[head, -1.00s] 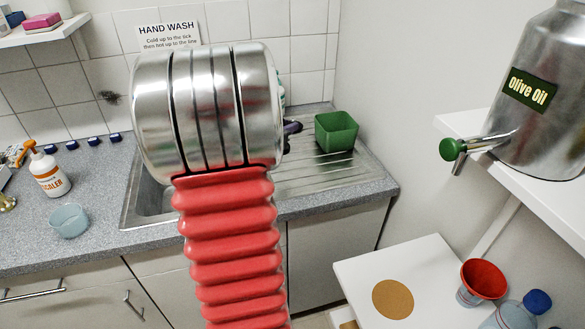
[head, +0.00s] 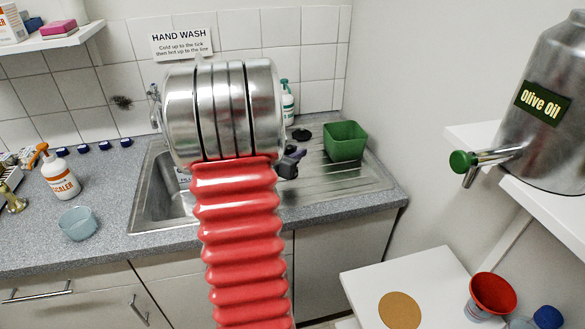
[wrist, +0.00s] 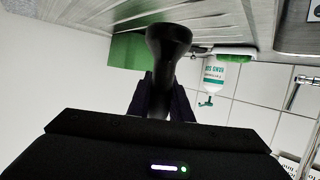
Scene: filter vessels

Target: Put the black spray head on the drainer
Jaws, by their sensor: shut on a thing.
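The black spray head (wrist: 168,48) is held in my gripper (wrist: 165,84), its wide round end pointing away from the wrist. The gripper's fingers are shut on its narrower part. In the head view, my gripper (head: 292,163) shows only partly behind my arm, above the drainer's left side, and most of what it holds is hidden. The ridged metal drainer (head: 345,184) lies right of the sink. In the upside-down wrist view the drainer (wrist: 205,18) is at the top, and I see a gap between it and the spray head.
A green tub (head: 345,141) stands on the drainer's right part. A hand-soap bottle (head: 287,102) stands behind. A small black object (head: 302,135) shows near the drainer's back; I cannot tell what it is. The sink (head: 160,200) is left. The drainer's front is clear.

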